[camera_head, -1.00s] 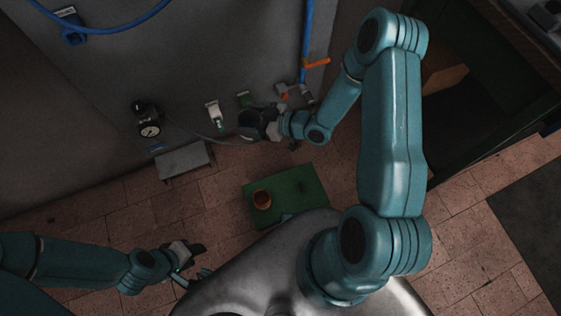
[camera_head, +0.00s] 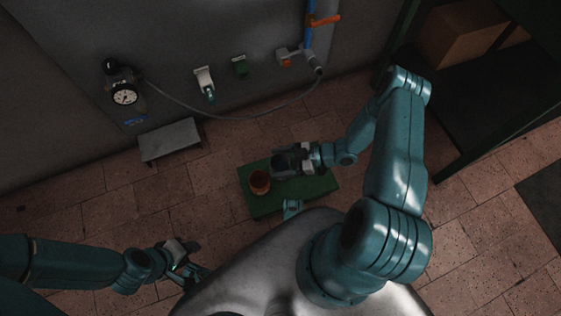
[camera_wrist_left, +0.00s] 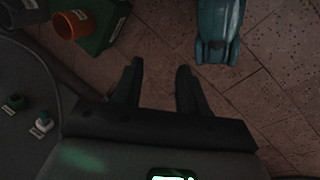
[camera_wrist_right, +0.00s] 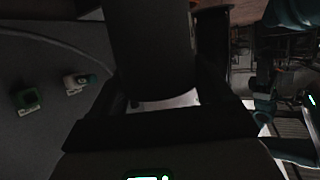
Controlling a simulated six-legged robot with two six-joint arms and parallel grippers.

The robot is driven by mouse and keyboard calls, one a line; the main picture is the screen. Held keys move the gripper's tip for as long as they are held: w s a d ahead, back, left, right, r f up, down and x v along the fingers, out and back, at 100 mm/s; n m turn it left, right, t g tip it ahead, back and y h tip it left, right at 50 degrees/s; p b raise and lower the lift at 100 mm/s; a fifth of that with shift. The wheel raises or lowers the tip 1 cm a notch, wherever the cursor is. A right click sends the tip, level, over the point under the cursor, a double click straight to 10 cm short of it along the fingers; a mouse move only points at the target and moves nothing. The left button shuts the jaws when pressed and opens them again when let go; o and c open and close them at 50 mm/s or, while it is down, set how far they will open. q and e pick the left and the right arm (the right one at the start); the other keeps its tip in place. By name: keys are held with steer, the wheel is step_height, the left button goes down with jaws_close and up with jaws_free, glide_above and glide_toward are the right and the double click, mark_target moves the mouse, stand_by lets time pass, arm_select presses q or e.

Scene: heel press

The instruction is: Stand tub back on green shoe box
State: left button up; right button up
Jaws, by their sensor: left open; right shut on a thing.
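The green shoe box (camera_head: 318,188) lies on the tiled floor in front of my body. An orange-brown pot (camera_head: 260,182) stands on its left part; it also shows in the left wrist view (camera_wrist_left: 70,25). My right gripper (camera_head: 297,158) is shut on a dark grey tub (camera_head: 284,165), which is over the back of the box, right of the pot. The tub fills the middle of the right wrist view (camera_wrist_right: 150,45). I cannot tell whether it touches the box. My left gripper (camera_head: 192,252) is open and empty, low at the left, apart from the box.
A grey step (camera_head: 170,140) stands against the wall at the left. A gauge (camera_head: 124,96), a white-and-teal fitting (camera_head: 205,84), a green fitting (camera_head: 240,67) and a pipe valve (camera_head: 322,20) are on the wall. A shelf with a cardboard box (camera_head: 460,35) is at the right.

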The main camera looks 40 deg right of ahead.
step_height(320, 180, down, 5)
steer(key=shift+r+b, duration=0.2)
steer(key=shift+b, duration=0.45)
step_height(320, 180, down, 3)
steer(key=shift+b, duration=0.75)
steer(key=shift+f, duration=0.3)
arm_select(q)
steer(key=f, duration=0.1)
steer(key=w+f, duration=0.1)
steer(key=f, duration=0.1)
steer(key=shift+w+a+f+t, duration=0.15)
steer(key=shift+w+a+t, duration=0.1)
steer(key=shift+w+t, duration=0.05)
arm_select(e)
steer(key=shift+r, duration=0.15)
